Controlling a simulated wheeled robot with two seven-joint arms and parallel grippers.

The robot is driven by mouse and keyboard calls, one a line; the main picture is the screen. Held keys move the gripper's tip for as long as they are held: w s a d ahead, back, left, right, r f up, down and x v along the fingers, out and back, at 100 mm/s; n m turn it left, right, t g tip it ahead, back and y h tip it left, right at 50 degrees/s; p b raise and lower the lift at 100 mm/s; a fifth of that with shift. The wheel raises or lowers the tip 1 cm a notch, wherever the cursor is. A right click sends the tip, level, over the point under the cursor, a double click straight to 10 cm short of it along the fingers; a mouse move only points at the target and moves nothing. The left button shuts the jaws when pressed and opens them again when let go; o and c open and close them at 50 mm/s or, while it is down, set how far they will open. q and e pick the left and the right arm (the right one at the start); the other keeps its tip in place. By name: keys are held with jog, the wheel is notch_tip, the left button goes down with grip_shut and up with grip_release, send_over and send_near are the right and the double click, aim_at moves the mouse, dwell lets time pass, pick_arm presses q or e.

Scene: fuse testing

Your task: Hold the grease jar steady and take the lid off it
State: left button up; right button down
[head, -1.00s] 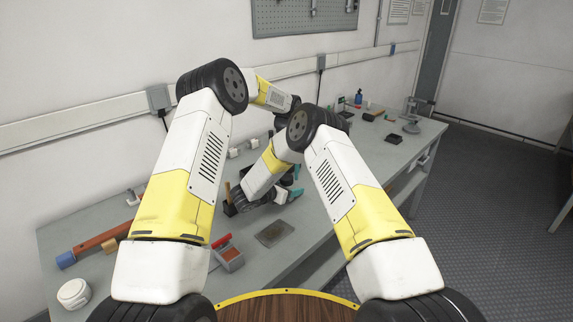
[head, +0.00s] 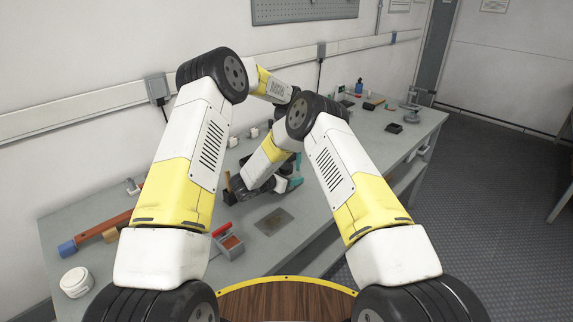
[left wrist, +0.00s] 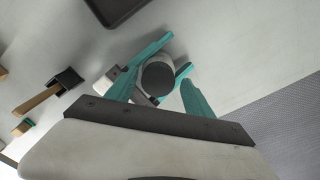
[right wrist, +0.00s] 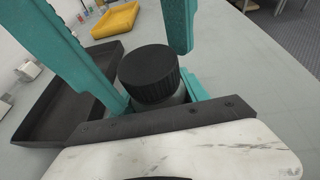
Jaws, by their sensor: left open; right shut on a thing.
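The grease jar is a small pale grey jar with a ribbed black lid (right wrist: 148,72). In the right wrist view it stands between the teal fingers of my right gripper (right wrist: 158,92), which is shut on the jar's body below the lid. The lid also shows from above in the left wrist view (left wrist: 158,76). My left gripper (left wrist: 158,80) is open above the jar, one finger on each side of the lid with gaps between. Its fingers reach in from the top of the right wrist view. In the head view my arms hide the jar.
A black tray (right wrist: 68,112) lies close beside the jar, with a yellow tray (right wrist: 115,20) farther back. In the head view a red-and-grey box (head: 229,245) and a flat dark plate (head: 274,221) lie nearer on the bench (head: 310,215).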

pick_arm(q)
jog(key=shift+a, duration=0.1)
pick_arm(e)
jog(key=shift+d, duration=0.15)
pick_arm(q)
notch_tip(320, 180, up, 4)
jog(key=shift+f, duration=0.1)
jog(key=shift+r, duration=0.7)
jog(key=c, duration=0.3)
notch_tip(320, 180, up, 3)
jog(key=shift+f, duration=4.1)
jog(key=c, duration=1)
jog(key=o, duration=1.3)
